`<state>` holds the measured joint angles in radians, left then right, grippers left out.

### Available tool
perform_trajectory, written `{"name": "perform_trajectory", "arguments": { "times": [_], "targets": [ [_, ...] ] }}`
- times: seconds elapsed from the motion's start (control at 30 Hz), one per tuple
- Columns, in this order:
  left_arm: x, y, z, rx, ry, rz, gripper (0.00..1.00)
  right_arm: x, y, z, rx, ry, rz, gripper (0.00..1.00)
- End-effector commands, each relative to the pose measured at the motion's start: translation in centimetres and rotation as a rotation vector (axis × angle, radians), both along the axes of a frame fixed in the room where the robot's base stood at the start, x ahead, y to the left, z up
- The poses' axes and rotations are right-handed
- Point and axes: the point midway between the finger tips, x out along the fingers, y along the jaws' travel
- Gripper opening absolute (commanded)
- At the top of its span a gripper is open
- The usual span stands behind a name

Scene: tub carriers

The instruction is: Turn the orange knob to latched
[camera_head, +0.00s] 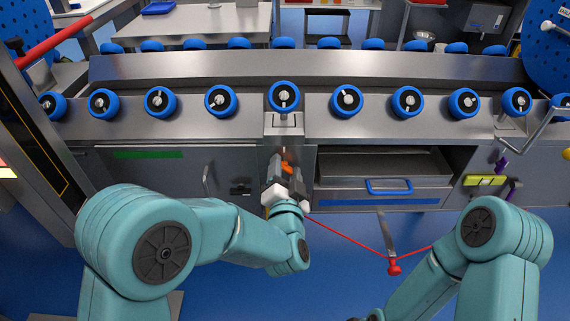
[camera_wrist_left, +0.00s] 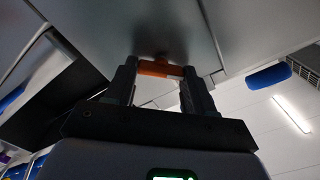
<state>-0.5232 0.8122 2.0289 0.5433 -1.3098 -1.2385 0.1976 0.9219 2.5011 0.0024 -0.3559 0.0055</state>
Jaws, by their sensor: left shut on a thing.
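The orange knob (camera_head: 287,168) is on the front of the grey metal cabinet, below the middle blue-rimmed dial. It also shows in the left wrist view (camera_wrist_left: 160,69), as an orange bar lying between the fingers. My left gripper (camera_head: 285,178) is at the knob, with a finger on each side of it, and is shut on it. In the left wrist view the gripper (camera_wrist_left: 158,82) has its fingertips at the two ends of the orange bar. Much of the knob is hidden by the fingers in the head view. My right gripper is out of view; only my right arm shows at the lower right.
A row of blue-rimmed dials (camera_head: 221,100) runs along the cabinet. Right of the knob is an open bay with a drawer with a blue handle (camera_head: 389,187). A red cord with a red tag (camera_head: 394,267) hangs in front. A grey door (camera_head: 160,175) is at left.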

Motion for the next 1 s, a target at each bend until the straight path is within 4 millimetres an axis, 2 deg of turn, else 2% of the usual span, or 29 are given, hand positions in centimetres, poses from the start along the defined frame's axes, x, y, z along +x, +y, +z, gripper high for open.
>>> {"name": "perform_trajectory", "arguments": {
  "times": [0.1, 0.6, 1.0],
  "targets": [
    [0.1, 0.0, 0.4, 0.111, -0.002, 0.001, 0.23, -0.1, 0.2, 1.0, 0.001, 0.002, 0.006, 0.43],
    [0.1, -0.1, 0.2, 0.565, -0.005, 0.003, 0.23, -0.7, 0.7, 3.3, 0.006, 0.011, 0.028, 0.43],
    [0.1, -0.1, 0.0, 0.792, -0.005, 0.005, 0.23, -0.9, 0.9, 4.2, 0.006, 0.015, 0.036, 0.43]
  ]
}}
